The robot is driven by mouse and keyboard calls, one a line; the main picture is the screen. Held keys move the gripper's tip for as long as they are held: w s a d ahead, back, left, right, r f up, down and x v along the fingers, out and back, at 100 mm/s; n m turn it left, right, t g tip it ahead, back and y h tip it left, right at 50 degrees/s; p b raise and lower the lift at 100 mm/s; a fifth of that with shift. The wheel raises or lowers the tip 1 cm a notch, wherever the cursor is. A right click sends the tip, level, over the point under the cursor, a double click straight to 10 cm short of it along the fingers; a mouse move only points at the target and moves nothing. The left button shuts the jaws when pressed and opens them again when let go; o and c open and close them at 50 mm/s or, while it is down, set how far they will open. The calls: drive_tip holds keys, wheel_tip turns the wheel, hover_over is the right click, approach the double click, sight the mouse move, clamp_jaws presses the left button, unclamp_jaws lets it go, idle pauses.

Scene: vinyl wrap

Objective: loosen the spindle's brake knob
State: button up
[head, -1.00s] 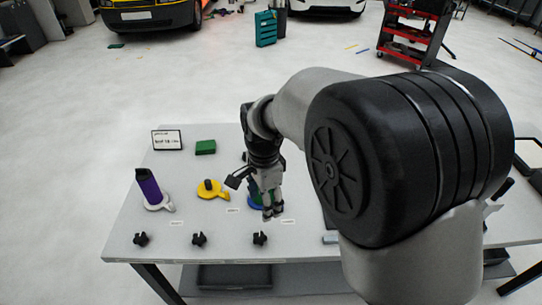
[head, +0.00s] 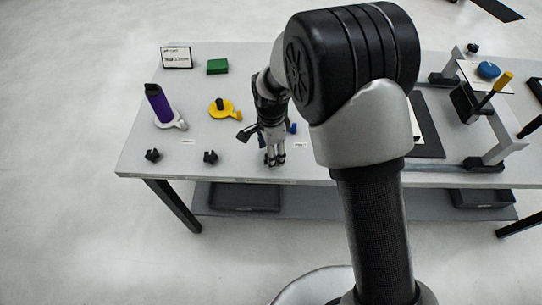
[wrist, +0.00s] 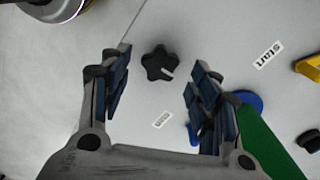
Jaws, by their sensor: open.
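A black star-shaped brake knob (wrist: 158,62) with a pale mark on one lobe lies between and beyond my open fingers in the wrist view. My gripper (wrist: 160,82) points down at it, and no finger visibly touches it. The blue spindle (wrist: 247,101) with a green roll (wrist: 268,142) is at the right in the wrist view, partly behind a finger. In the head view only a bit of blue (head: 293,128) shows beside my gripper.
Two similar knobs (head: 152,155) (head: 210,157) sit left along the front edge. Behind them stand a purple roll (head: 159,103) on a white spindle and a yellow spindle (head: 231,114). A sign (head: 176,57) and green block (head: 217,66) are at the back. A frame (head: 506,150) stands right.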

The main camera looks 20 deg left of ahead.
drive_tip(key=shift+f, duration=1.15)
drive_tip(key=shift+c, duration=0.4)
drive_tip(key=c, duration=1)
